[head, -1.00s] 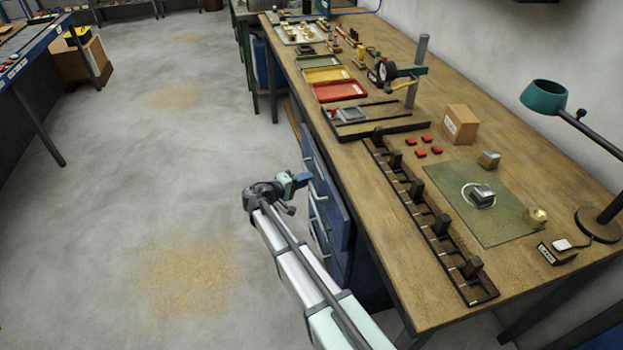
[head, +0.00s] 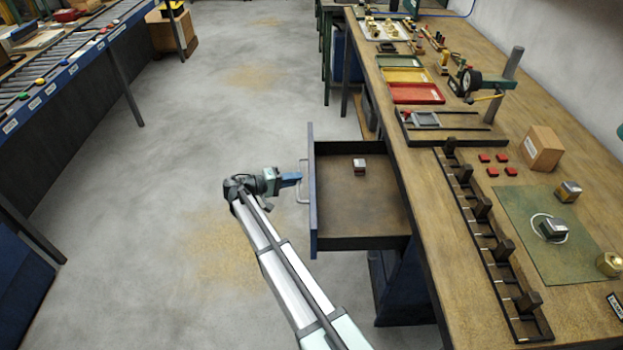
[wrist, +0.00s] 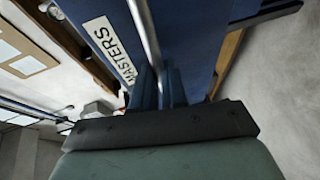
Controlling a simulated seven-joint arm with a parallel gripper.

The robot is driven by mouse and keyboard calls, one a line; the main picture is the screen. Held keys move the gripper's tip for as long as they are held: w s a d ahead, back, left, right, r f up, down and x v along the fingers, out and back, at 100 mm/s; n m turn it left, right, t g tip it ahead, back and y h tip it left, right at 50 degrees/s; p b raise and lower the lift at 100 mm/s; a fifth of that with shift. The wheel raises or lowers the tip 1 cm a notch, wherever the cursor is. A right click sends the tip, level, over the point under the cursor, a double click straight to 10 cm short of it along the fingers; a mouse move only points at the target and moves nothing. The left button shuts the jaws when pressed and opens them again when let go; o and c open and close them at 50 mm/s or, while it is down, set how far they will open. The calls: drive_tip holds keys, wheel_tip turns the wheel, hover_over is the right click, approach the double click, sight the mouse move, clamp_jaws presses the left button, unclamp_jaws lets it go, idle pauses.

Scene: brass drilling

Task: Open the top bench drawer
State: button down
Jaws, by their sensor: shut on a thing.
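The top bench drawer (head: 335,220) is pulled well out from the bench, to the left in the head view. Its blue front carries a metal bar handle (head: 303,182) and, in the wrist view, a label reading MASTERS (wrist: 109,48). My gripper (head: 297,180) is at the drawer front, shut on the handle; the wrist view shows the handle bar (wrist: 146,45) running down between my blue fingers (wrist: 158,88). A small block with a metallic top (head: 359,167) sits inside the drawer toward its back. The rest of the drawer floor is bare.
The wooden bench top (head: 425,185) holds a black rack (head: 490,245), a green mat (head: 540,230), red pieces, a cardboard box (head: 541,148) and coloured trays (head: 415,93). The floor (head: 180,140) left of the drawer is clear. A roller conveyor (head: 65,70) stands at the far left.

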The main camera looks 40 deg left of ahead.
drive_tip(key=shift+s+a, duration=0.95)
drive_tip(key=c, duration=1.2)
unclamp_jaws()
drive_tip(key=shift+o, duration=0.2)
drive_tip(key=v, duration=1.3)
drive_tip(key=shift+s, duration=0.35)
drive_tip(key=shift+a, duration=0.1)
